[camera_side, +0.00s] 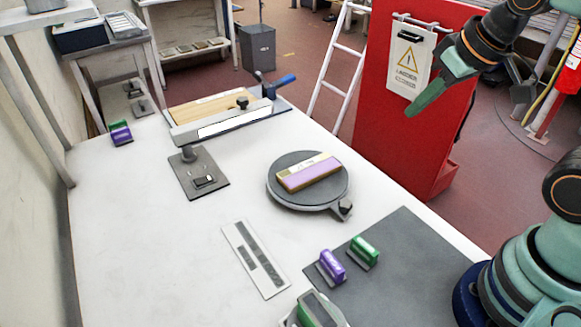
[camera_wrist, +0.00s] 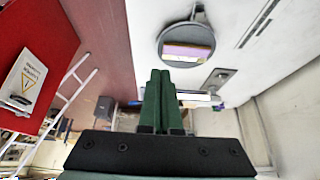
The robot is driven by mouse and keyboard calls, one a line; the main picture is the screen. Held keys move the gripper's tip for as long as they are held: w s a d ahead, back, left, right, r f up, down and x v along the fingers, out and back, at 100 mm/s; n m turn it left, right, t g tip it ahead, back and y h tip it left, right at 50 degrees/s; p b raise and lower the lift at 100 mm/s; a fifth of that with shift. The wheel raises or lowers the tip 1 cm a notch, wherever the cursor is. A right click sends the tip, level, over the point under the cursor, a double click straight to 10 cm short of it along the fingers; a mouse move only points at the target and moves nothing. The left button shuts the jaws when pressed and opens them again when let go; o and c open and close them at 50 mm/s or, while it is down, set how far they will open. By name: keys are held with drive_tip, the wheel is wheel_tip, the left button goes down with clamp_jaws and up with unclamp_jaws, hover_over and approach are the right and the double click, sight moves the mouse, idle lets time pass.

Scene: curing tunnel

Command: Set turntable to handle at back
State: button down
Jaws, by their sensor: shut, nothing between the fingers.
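The turntable (camera_side: 305,200) is a dark grey round disc on the white table, also seen in the wrist view (camera_wrist: 183,34). A block with a purple side and a beige top (camera_side: 310,172) lies across it. A dark knob on a short lug (camera_side: 345,207), apparently its handle, sticks out at the rim's lower right in the side view. In the wrist view this knob (camera_wrist: 198,11) is at the disc's upper edge. My gripper (camera_side: 413,112) is shut and empty, high up and right of the turntable, in front of the red panel. Its green fingers (camera_wrist: 160,73) are together in the wrist view.
A fixture with a wooden board (camera_side: 207,106) and a blue-handled lever (camera_side: 284,80) stands behind the turntable. A grey plate with a post (camera_side: 203,176) is left of it. A dark mat (camera_side: 400,265) holds purple and green blocks in front. The red panel (camera_side: 385,130) rises beyond the table's right edge.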

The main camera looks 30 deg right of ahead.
drive_tip(key=c, duration=1.5)
unclamp_jaws()
drive_tip(key=shift+c, duration=0.2)
drive_tip(key=o, duration=1)
drive_tip(key=shift+w+a+f, duration=0.15)
drive_tip(key=shift+a, duration=0.05)
drive_tip(key=g, duration=0.6)
hover_over(346, 203)
wheel_tip(346, 203, down, 8)
drive_tip(key=f, duration=0.1)
wheel_tip(346, 203, down, 12)
drive_tip(key=shift+r, duration=0.1)
clamp_jaws()
drive_tip(key=shift+r, duration=0.1)
